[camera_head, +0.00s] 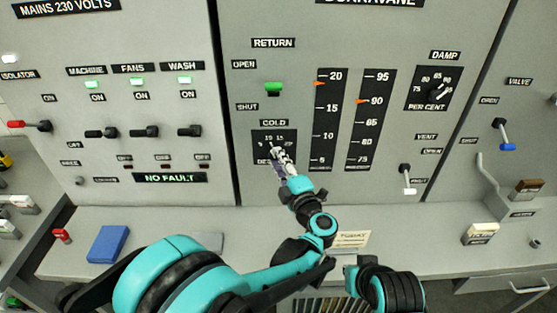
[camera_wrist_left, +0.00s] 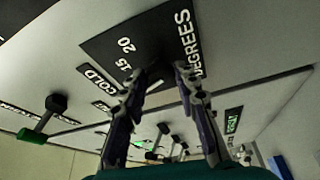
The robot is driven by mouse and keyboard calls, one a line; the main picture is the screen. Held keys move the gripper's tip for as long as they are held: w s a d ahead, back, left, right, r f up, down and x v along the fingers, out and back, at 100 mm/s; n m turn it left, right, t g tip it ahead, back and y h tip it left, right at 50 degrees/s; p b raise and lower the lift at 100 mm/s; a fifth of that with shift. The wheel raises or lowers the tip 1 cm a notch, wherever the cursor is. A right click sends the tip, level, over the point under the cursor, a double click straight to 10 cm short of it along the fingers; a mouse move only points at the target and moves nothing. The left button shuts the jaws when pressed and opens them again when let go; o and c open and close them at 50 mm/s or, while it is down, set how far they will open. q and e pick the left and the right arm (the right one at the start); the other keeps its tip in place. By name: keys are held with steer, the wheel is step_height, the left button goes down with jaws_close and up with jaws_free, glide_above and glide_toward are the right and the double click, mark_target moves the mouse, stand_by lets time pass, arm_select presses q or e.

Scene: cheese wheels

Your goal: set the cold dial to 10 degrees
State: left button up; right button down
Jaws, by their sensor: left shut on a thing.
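The cold dial's black plate (camera_head: 258,135) is on the upright grey panel under the COLD label (camera_head: 274,122), with white degree numbers around it. In the left wrist view the plate (camera_wrist_left: 110,42) shows 15, 20 and the word DEGREES. My left gripper (camera_head: 277,150) reaches up to the dial and covers its middle. In the left wrist view the gripper's fingers (camera_wrist_left: 158,78) stand on either side of the dark knob (camera_wrist_left: 157,72), shut on it. The knob's pointer is hidden, so I cannot read its setting. My right gripper is not in view.
Two scales (camera_head: 325,120) with orange markers stand right of the dial. A green RETURN handle (camera_head: 274,88) is above it, and a vent lever (camera_head: 406,180) is to the right. Black switches (camera_head: 145,132) are to the left. A blue book-like block (camera_head: 108,244) lies on the desk.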

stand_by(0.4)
arm_select(q)
steer(key=o, duration=1.1)
steer(key=shift+o, duration=0.2)
